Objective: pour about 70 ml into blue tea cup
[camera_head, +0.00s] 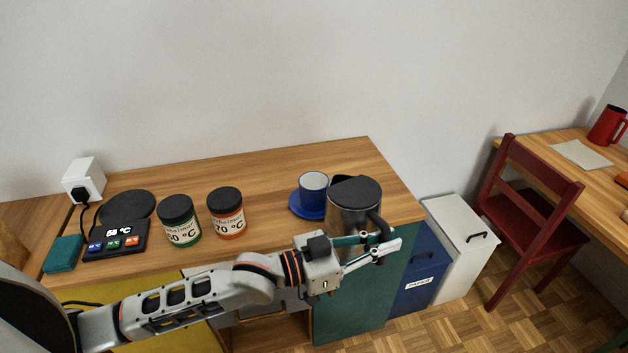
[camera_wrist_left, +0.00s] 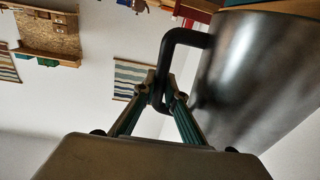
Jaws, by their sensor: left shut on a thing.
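The blue tea cup (camera_head: 313,188) stands upright on a blue saucer (camera_head: 295,205) near the right end of the wooden counter. A steel kettle (camera_head: 347,212) with a dark lid is just right of and in front of the cup, roughly upright, and partly overlaps the saucer's side in the head view. My left gripper (camera_head: 372,246) is shut on the kettle's black handle. In the left wrist view the gripper (camera_wrist_left: 163,100) pinches the handle (camera_wrist_left: 186,37) beside the steel body (camera_wrist_left: 250,70). The cup's contents cannot be made out. My right gripper is not in view.
A round black kettle base (camera_head: 127,206), a control panel (camera_head: 118,240), a green-labelled jar (camera_head: 180,222) and an orange-labelled jar (camera_head: 227,213) stand left on the counter (camera_head: 270,165). A teal sponge (camera_head: 64,253) lies at far left. Bins (camera_head: 462,240) and a red chair (camera_head: 530,200) are right.

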